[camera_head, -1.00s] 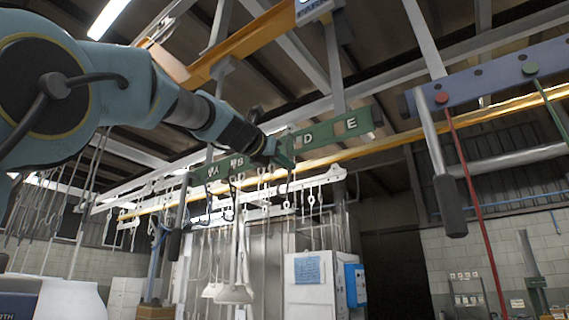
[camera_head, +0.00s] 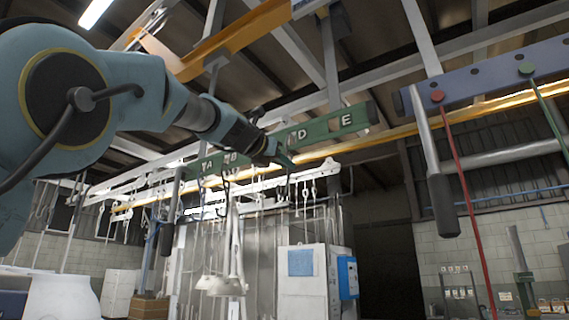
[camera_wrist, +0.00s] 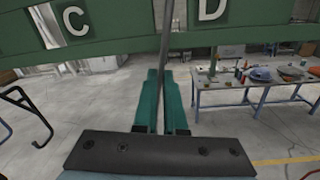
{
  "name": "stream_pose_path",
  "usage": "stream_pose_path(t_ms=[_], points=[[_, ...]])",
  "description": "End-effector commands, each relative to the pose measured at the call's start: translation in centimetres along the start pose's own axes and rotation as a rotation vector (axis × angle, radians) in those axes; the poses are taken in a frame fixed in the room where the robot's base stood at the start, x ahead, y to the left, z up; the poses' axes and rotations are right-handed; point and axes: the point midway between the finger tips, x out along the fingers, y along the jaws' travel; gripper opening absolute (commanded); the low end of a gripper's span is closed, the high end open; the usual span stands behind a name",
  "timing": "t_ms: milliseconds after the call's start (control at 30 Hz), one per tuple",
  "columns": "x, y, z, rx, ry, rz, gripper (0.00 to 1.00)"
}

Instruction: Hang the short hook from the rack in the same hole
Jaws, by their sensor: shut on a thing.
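The green lettered rack (camera_head: 325,127) hangs overhead in the head view, with A, B, D and E showing. In the wrist view its bar (camera_wrist: 130,45) crosses the top, with C and D showing. My gripper (camera_head: 284,158) is close to the rack, just left of D. In the wrist view my teal fingers (camera_wrist: 160,95) are shut on a thin grey rod, the short hook (camera_wrist: 165,45). The rod rises between the fingers and passes in front of the bar between C and D. The hook's top end is out of the wrist view. I cannot tell whether it touches the rack.
Pale hoods (camera_head: 222,285) hang below the rack's left part. A blue rack (camera_head: 480,82) with red and green rods is at right. A table (camera_wrist: 265,80) stands far below; the floor between is clear.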

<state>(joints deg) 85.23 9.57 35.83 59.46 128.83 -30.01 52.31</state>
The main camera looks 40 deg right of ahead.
Motion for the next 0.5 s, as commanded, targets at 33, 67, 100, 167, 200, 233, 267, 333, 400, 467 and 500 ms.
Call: stream_pose_path(t_ms=[33, 67, 100, 167, 200, 233, 267, 333, 400, 467, 500], points=[[-0.02, 0.00, 0.00, 0.000, -0.001, 0.000, 0.00], [-0.02, 0.00, -0.02, 0.000, 0.000, 0.000, 0.00], [-0.02, -0.02, -0.07, 0.000, 0.000, 0.000, 0.00], [-0.02, -0.03, -0.16, 0.000, 0.000, 0.000, 0.00], [-0.02, -0.05, -0.24, 0.000, 0.000, 0.000, 0.00], [-0.02, -0.06, -0.30, 0.000, 0.000, 0.000, 0.00], [-0.02, -0.07, -0.36, 0.000, 0.000, 0.000, 0.00], [-0.03, -0.10, -0.50, 0.000, 0.000, 0.000, 0.00], [-0.03, -0.13, -0.63, 0.000, 0.000, 0.000, 0.00], [-0.03, -0.15, -0.74, 0.000, 0.000, 0.000, 0.00], [-0.03, -0.17, -0.82, 0.000, 0.000, 0.000, 0.00]])
